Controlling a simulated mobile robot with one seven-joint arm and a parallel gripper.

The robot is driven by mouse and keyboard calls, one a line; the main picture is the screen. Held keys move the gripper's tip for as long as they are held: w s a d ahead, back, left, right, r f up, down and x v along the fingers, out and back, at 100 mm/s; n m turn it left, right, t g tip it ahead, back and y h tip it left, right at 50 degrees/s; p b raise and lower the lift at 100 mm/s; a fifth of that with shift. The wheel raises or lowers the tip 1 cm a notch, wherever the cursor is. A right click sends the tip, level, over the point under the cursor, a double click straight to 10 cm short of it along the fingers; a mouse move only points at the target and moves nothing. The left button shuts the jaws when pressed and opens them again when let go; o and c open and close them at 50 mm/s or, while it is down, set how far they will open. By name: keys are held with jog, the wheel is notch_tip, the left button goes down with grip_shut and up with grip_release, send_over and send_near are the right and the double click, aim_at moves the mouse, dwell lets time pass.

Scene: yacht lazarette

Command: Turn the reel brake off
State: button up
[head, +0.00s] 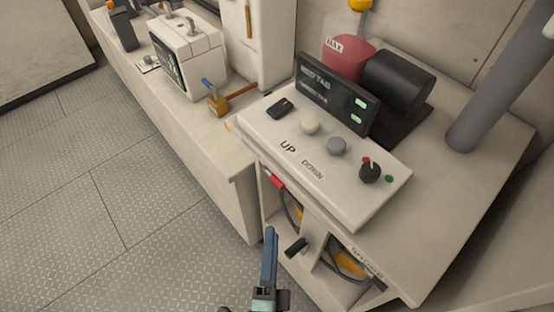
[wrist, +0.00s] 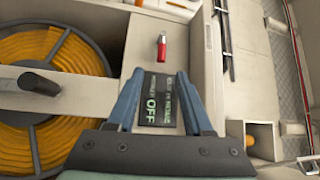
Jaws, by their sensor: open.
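My gripper shows at the bottom of the head view (head: 269,233), in front of the cabinet's open compartments. In the wrist view my gripper (wrist: 160,75) has its two blue fingers apart with nothing held. A dark label plate (wrist: 157,98) reading "OFF" shows between the fingers; its smaller text is hard to read. A small red lever (wrist: 162,47) sits on the pale panel beyond the fingertips, apart from them. A red part also shows at the compartment edge in the head view (head: 275,180). A reel of orange hose (wrist: 50,60) with a dark knob (wrist: 38,84) is at left.
The cabinet top (head: 455,190) holds a control panel (head: 345,195) with a dark display (head: 338,93) and knobs. A dark cylinder (head: 398,82) and a grey post (head: 500,80) stand behind. The metal floor (head: 130,200) at left is clear.

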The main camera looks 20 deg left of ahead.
jog(key=x, duration=1.2)
jog(key=shift+r+p, duration=0.15)
jog(key=shift+p, duration=0.3)
grip_shut()
dwell(0.7)
